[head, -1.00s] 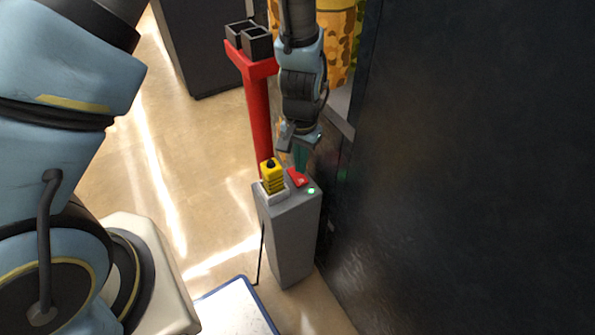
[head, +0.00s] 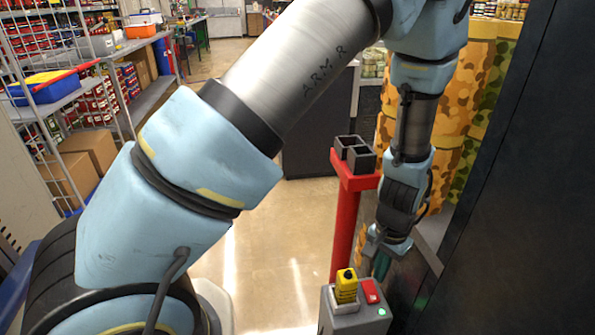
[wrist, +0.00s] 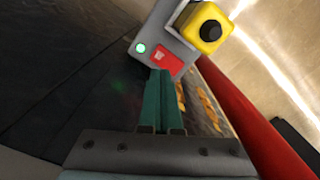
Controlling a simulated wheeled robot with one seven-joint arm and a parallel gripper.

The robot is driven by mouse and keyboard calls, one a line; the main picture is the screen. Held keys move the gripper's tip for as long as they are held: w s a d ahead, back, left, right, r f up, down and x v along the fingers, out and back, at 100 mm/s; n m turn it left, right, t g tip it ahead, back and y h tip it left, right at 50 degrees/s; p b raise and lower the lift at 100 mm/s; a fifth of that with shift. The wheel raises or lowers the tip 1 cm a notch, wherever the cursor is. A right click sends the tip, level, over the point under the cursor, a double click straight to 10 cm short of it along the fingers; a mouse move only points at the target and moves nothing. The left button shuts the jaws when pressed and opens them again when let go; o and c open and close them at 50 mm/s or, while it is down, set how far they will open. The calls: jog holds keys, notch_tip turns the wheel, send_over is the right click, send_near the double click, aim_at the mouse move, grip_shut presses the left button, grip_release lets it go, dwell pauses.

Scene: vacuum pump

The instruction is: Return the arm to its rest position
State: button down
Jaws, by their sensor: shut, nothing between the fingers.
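My gripper (head: 380,264) hangs pointing down just above and behind the grey pedestal (head: 352,322). In the wrist view its two green fingers (wrist: 163,84) are together with nothing between them. On the pedestal's top are a red switch (head: 371,291), a yellow piece with a black knob (head: 346,286) and a lit green light (head: 382,311). In the wrist view the red switch (wrist: 167,59) lies just beyond the fingertips, and I cannot tell whether they touch it. My arm is bent, with its forearm hanging down.
A red post (head: 345,225) with black square cups stands beside my gripper on the left. A dark wall (head: 515,200) is close on the right. Camouflage-patterned barrels (head: 455,110) stand behind. Shelves with boxes (head: 85,150) are at the left; the floor between is open.

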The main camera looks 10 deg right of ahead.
jog(key=w+a+r+n, duration=0.5)
jog(key=w+a+r, duration=0.75)
jog(key=a, duration=0.25)
jog(key=a+r+n, duration=0.3)
jog(key=a+r, duration=0.1)
jog(key=a, duration=0.6)
jog(key=a+r+n+t, duration=0.1)
jog(key=a+r+n, duration=0.2)
jog(key=a, duration=0.7)
jog(key=shift+w+r+t, duration=0.25)
jog(key=shift+r+t, duration=0.05)
jog(key=shift+r, duration=0.15)
